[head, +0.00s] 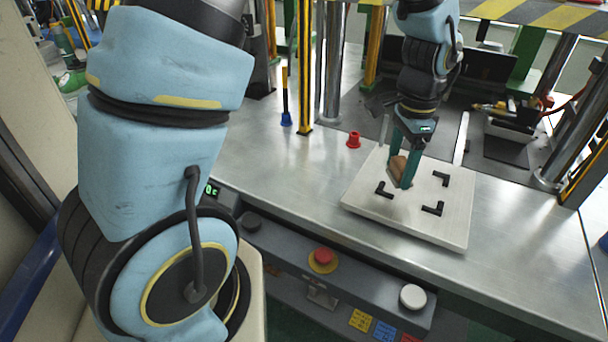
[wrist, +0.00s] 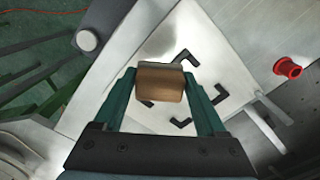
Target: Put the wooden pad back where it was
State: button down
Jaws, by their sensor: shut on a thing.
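The wooden pad (wrist: 161,83) is a small brown block held between the two green fingers of my gripper (wrist: 160,95) in the wrist view. In the head view my gripper (head: 405,160) points down over the white square plate (head: 385,217), and the pad (head: 397,168) shows partly behind a finger. The plate carries black L-shaped corner marks (head: 432,208); the gripper is over its upper left part. The pad seems to be above the plate, but I cannot tell the exact gap.
A red cap-like part (head: 353,140) stands on the metal table (head: 270,160) left of the plate. A yellow-black post (head: 305,70) and metal columns (head: 332,60) rise behind. A red button (head: 322,256) and a white button (head: 413,297) are on the front panel. The table left of the plate is mostly clear.

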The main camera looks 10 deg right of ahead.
jog(key=w+a+f+n+b, duration=0.25)
jog(key=w+a+n, duration=0.25)
jog(key=w+a, duration=0.5)
jog(key=n+b, duration=0.3)
jog(key=n, duration=0.3)
send_near(295, 170)
notch_tip(295, 170, down, 6)
jog(key=shift+a+f+p, duration=0.1)
jog(key=shift+p, duration=0.75)
jog(key=shift+f, duration=0.15)
grip_release()
